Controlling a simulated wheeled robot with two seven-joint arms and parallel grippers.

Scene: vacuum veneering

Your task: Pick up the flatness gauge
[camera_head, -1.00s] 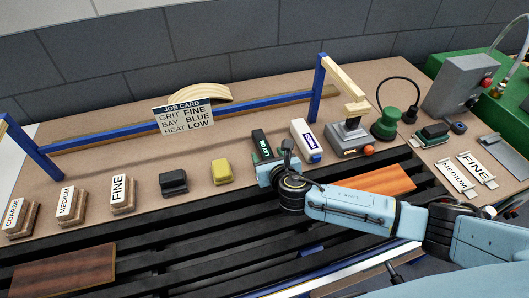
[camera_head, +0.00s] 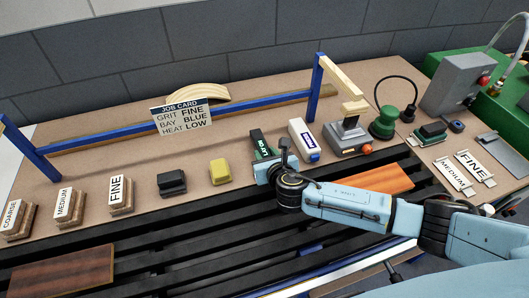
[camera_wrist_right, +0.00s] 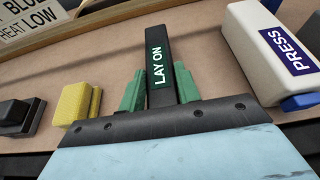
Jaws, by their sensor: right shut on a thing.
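A black bar with a green LAY ON label, which I take to be the flatness gauge (camera_head: 257,139), stands near the middle of the bench, at the back edge of the dark slats. My right gripper (camera_head: 264,161) reaches it from the front and is shut on it. In the right wrist view the gauge (camera_wrist_right: 159,62) points away from me, between two green finger-like pieces at the gripper (camera_wrist_right: 160,92). The wrist housing hides its near end. I cannot tell whether it is clear of the bench. My left gripper is not in view.
A white PRESS block (camera_head: 304,140) stands close on the right, a yellow block (camera_head: 220,171) on the left. Sanding blocks stand further left. A blue rail (camera_head: 100,137) with the job card (camera_head: 181,116) runs behind. Bare bench lies between the gauge and the rail.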

